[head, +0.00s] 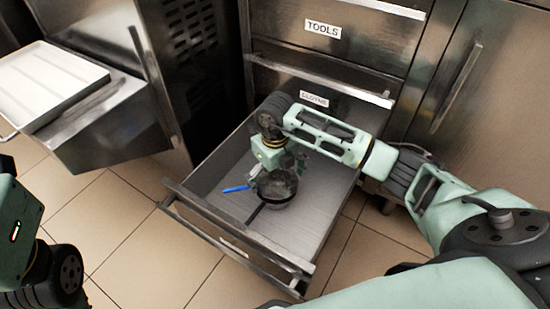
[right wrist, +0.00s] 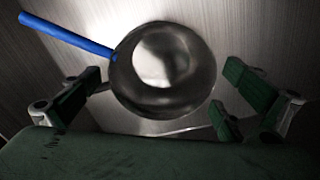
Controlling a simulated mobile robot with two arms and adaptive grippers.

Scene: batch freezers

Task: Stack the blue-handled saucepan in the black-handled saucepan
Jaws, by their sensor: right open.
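The blue-handled saucepan shows in the right wrist view as a round, shiny metal pan (right wrist: 165,72) with its blue handle (right wrist: 68,36) pointing to the upper left. In the head view its blue handle (head: 236,189) points left in the open drawer; its bowl is largely hidden. The black-handled saucepan (head: 280,200) is in the drawer with its dark handle pointing down-left. How the two pans touch or overlap is unclear. My right gripper (head: 280,169) is low over the pans; in the right wrist view its open fingers (right wrist: 165,98) are either side of the blue-handled pan, apparently without gripping it.
The open drawer (head: 325,212) has bare floor right of the pans and a metal front rail (head: 232,237). Above is a closed drawer labelled TOOLS (head: 385,48). A white tray (head: 50,82) rests on a metal unit at left. Part of my left arm shows lower left.

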